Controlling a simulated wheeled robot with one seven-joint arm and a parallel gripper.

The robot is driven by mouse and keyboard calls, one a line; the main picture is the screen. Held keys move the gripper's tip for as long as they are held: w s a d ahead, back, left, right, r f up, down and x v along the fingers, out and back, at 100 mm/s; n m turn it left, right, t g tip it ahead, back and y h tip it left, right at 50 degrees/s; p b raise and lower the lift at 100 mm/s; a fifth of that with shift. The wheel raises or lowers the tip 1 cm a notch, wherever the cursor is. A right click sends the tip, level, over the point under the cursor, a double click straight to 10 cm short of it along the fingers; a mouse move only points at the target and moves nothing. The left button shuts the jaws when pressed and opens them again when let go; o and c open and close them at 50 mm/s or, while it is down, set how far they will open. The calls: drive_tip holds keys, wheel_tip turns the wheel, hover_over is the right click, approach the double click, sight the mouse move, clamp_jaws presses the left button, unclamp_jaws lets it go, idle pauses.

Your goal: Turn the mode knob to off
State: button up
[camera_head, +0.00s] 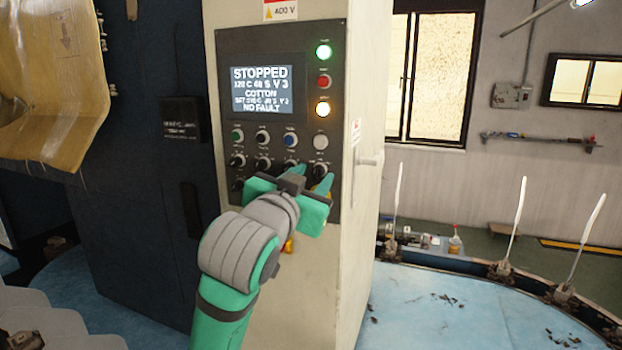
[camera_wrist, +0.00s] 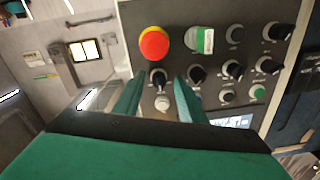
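The control panel (camera_head: 308,100) is a dark plate on a cream cabinet, with a lit display (camera_head: 262,90) reading STOPPED and NO FAULT. A row of black knobs runs below the coloured buttons. My gripper (camera_head: 311,175) is at the panel's lower right. In the wrist view my gripper (camera_wrist: 160,76) has its two green fingers apart, one on each side of a black knob (camera_wrist: 158,77), the end knob of its row. A gap shows beside the knob; contact is unclear. The knob labels are too small to read, so I cannot tell which is the mode knob.
A red emergency stop button (camera_wrist: 154,43) with a yellow base lies close beyond the fingertips. Other knobs (camera_wrist: 196,74) stand beside the right finger, and a white button (camera_wrist: 162,103) lies between the fingers. A cabinet door handle (camera_head: 369,160) sticks out at the right.

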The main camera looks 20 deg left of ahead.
drive_tip(key=shift+s, duration=0.1)
drive_tip(key=s, duration=1)
drive_tip(key=shift+s+f, duration=0.15)
drive_tip(key=shift+s, duration=0.1)
drive_tip(key=shift+s+d, duration=0.1)
drive_tip(key=shift+s, duration=0.05)
